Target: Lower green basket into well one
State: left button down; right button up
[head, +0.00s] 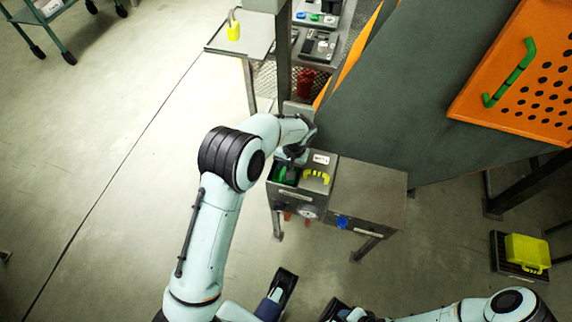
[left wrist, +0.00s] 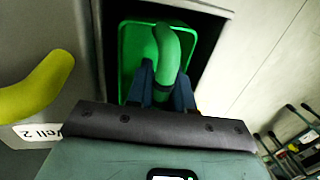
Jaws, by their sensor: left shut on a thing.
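The green basket (head: 285,176) is at the dark opening of the left well in the steel unit. In the left wrist view its green rim (left wrist: 125,62) lies within the well's dark opening (left wrist: 205,50), with a dark gap on the right. How deep it sits cannot be told. My left gripper (head: 291,158) is above it. Its blue fingers (left wrist: 163,92) are shut on the arched green handle (left wrist: 168,55). The right arm (head: 440,314) enters at the lower right; its fingers are not clear.
Beside this well is a yellow handle (head: 317,176) with a label reading "Well 2" (left wrist: 38,131) in the wrist view. A steel top (head: 368,190) adjoins on the right. An orange panel (head: 520,85) and a yellow case (head: 526,252) are further right. Open floor lies left.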

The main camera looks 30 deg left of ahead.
pick_arm(q)
jog(key=shift+d+b+x, duration=0.25)
jog(key=shift+b+x, duration=0.45)
jog(key=shift+x, duration=0.45)
jog(key=c, duration=0.5)
grip_release()
jog(key=shift+f, duration=0.1)
